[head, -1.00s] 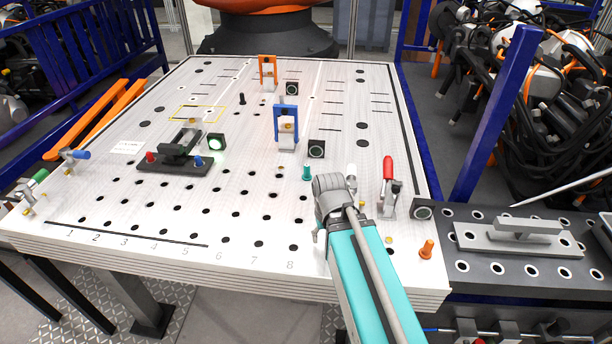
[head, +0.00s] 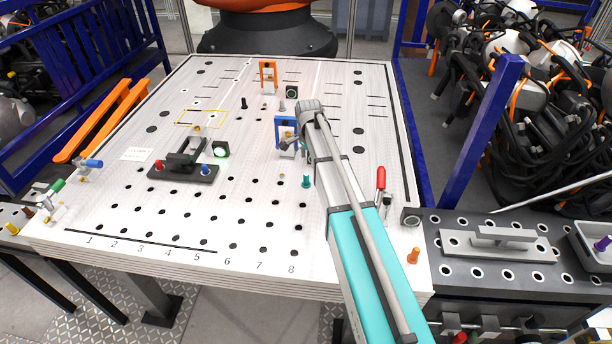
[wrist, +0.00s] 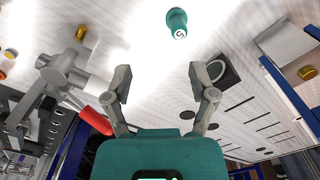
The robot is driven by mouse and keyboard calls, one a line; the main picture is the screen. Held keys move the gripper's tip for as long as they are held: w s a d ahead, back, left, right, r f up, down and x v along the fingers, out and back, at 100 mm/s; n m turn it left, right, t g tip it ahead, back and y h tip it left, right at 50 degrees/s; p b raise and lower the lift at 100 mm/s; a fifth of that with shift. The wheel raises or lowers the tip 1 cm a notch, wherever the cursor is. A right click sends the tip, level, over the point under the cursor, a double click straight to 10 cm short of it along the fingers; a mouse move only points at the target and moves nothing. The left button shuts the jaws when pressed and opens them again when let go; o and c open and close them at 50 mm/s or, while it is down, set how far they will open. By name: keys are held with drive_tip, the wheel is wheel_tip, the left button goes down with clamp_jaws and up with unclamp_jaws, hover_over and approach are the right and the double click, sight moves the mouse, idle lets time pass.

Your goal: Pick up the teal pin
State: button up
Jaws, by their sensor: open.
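The teal pin (head: 306,181) stands upright in the white table, right of the middle. In the wrist view the teal pin (wrist: 177,22) is near the top edge, with a small mark on its pale end. My gripper (wrist: 160,82) is open and empty, its two fingers spread apart below the pin in that picture. The pin is not between the fingers. In the head view my arm reaches past the pin to the blue bracket, and the fingers are mostly hidden there.
The blue bracket (head: 285,123) stands close by my wrist. A red-handled clamp (head: 381,180) is right of my arm, and an orange pin (head: 413,256) is at the front right. A black fixture (head: 184,165) is left. The front-left hole rows are mostly clear.

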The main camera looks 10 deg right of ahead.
sight(307, 174)
drive_tip(key=w, duration=0.1)
drive_tip(key=w+r+m, duration=0.1)
drive_tip(key=w, duration=0.1)
drive_tip(key=shift+r+m+p, duration=0.2)
drive_tip(key=shift+m+p, duration=0.1)
drive_tip(key=shift+p, duration=0.05)
drive_tip(key=shift+f, duration=0.1)
wheel_tip(307, 174, down, 8)
drive_tip(key=b, duration=0.8)
drive_tip(key=shift+f+b, duration=0.25)
drive_tip(key=shift+b, duration=0.1)
drive_tip(key=shift+f+b, duration=2.6)
clamp_jaws()
